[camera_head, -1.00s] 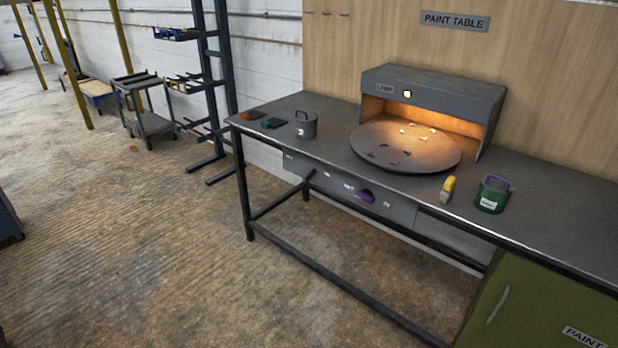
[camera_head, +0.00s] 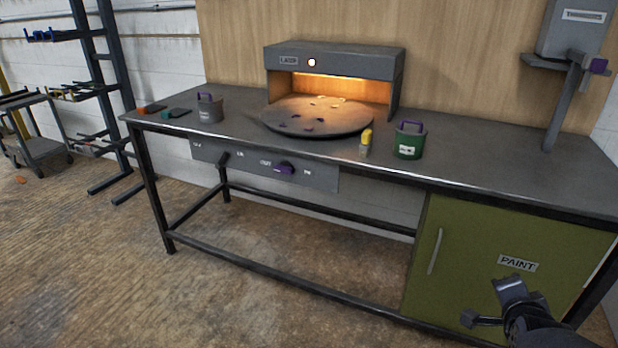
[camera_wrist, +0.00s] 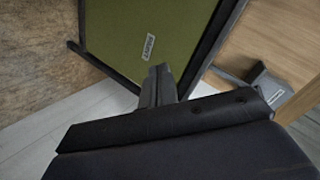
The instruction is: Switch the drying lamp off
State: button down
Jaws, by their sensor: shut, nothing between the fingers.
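The drying lamp (camera_head: 335,62) is a grey hood on the paint table, with a small label and a bright round button (camera_head: 312,62) on its front. Orange light glows under the hood, so the lamp is lit. A round dark turntable (camera_head: 345,124) with several small pieces on it sits beneath and in front of the hood. My gripper (camera_wrist: 160,72) is shut and empty in the wrist view, with the green cabinet door (camera_wrist: 120,25) beyond it. My arm's end shows low at the right in the head view, in front of the cabinet and well away from the lamp.
A grey panel (camera_head: 255,166) under the table edge bears a purple knob (camera_head: 285,168) and a dark lever. A grey can (camera_head: 210,110), a yellow-topped brush (camera_head: 365,143) and a green can (camera_head: 408,143) stand around the turntable. A post-mounted box (camera_head: 575,28) is at right. Floor before the table is clear.

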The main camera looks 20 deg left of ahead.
jog(key=w+d+f+m+t+y+b, duration=0.1)
jog(key=w+f+m+t+b, duration=0.9)
jog(key=w+f+b, duration=0.3)
notch_tip(320, 180, down, 2)
jog(key=m+b, duration=0.1)
jog(key=b, duration=0.1)
jog(key=shift+d+t+y+b, duration=0.25)
jog(key=shift+t+y+b, duration=0.05)
jog(key=shift+t+b, duration=0.1)
jog(key=shift+w, duration=0.1)
